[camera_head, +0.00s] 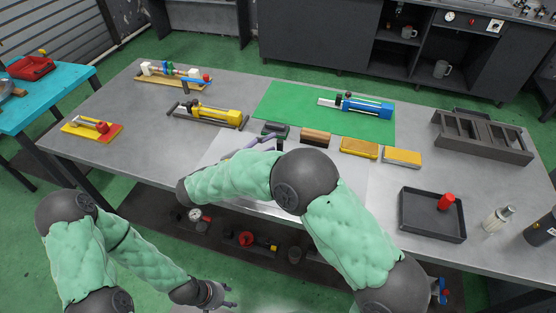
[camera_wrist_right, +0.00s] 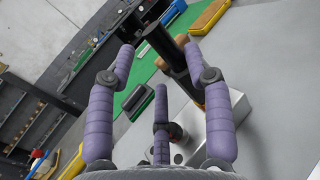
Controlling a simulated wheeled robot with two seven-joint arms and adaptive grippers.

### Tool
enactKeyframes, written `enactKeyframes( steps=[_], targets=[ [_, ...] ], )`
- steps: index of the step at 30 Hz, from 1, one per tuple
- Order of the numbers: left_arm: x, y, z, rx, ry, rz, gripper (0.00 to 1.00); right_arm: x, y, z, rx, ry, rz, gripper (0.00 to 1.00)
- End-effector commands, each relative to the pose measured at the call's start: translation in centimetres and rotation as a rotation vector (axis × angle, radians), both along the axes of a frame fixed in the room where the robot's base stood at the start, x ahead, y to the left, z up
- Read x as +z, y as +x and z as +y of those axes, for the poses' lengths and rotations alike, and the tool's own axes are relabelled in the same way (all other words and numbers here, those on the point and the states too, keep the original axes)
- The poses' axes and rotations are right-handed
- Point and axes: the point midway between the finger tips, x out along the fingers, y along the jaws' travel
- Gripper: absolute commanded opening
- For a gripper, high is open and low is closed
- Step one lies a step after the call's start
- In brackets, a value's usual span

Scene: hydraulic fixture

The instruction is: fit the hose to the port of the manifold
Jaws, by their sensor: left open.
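In the right wrist view a silver block (camera_wrist_right: 228,112), which looks like the manifold, lies beyond my fingers. A dark round port (camera_wrist_right: 177,132) shows on its near side, partly behind a finger. A black rod-like piece (camera_wrist_right: 168,50), perhaps the hose or its fitting, stands between my right gripper's fingertips (camera_wrist_right: 162,58). I cannot tell whether the fingers touch it. In the head view the right gripper's purple fingers (camera_head: 262,141) show behind my right arm, which hides most of the manifold area. My left gripper (camera_head: 218,295) is open and empty, low in front of the table.
A green mat (camera_head: 270,100) with a blue cylinder (camera_head: 365,106) lies at the back. Yellow blocks (camera_head: 402,157), a black tray (camera_head: 410,220) with a red cap (camera_head: 446,202) and a dark rack (camera_head: 485,143) stand right. A yellow cylinder (camera_head: 215,114) lies left.

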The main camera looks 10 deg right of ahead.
Motion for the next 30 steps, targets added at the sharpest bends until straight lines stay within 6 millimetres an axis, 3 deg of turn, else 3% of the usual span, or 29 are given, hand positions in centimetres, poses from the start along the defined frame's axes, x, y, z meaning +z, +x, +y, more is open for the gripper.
enactKeyframes(
  steps=[11,24,30],
  targets=[
    [-0.1,0.0,0.0,0.000,0.000,0.000,0.49,0.1,-0.1,0.0,0.002,0.002,0.005,0.59],
    [0.0,0.0,0.0,0.000,0.000,0.000,0.49,7.4,0.0,0.0,0.002,0.003,-0.002,0.59],
    [0.0,0.0,0.0,0.000,0.000,0.000,0.49,9.5,0.0,0.0,0.002,0.000,-0.001,0.59]
  ],
)
